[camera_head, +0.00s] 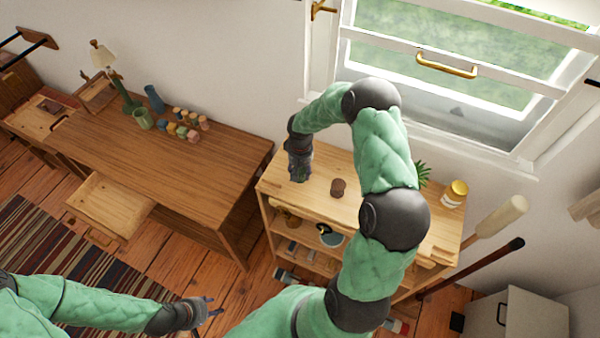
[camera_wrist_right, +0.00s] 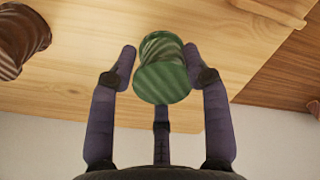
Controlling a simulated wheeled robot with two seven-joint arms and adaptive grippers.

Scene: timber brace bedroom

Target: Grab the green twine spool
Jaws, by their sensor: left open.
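The green twine spool (camera_wrist_right: 162,70) stands on the wooden shelf top, between the fingers of my right gripper (camera_wrist_right: 160,62) in the right wrist view. The fingers are open around it, with a narrow gap showing beside the spool. In the head view my right gripper (camera_head: 300,172) points down over the shelf unit's left end and mostly hides the spool (camera_head: 301,179). My left gripper (camera_head: 207,309) is open and empty at the lower left, above the floor, far from the spool.
A brown spool (camera_head: 338,187) stands on the shelf unit (camera_head: 315,206), right of the green one; it also shows in the wrist view (camera_wrist_right: 20,40). A plant (camera_head: 423,174) and a yellow-lidded jar (camera_head: 454,194) stand further right. A desk (camera_head: 190,175) is at left.

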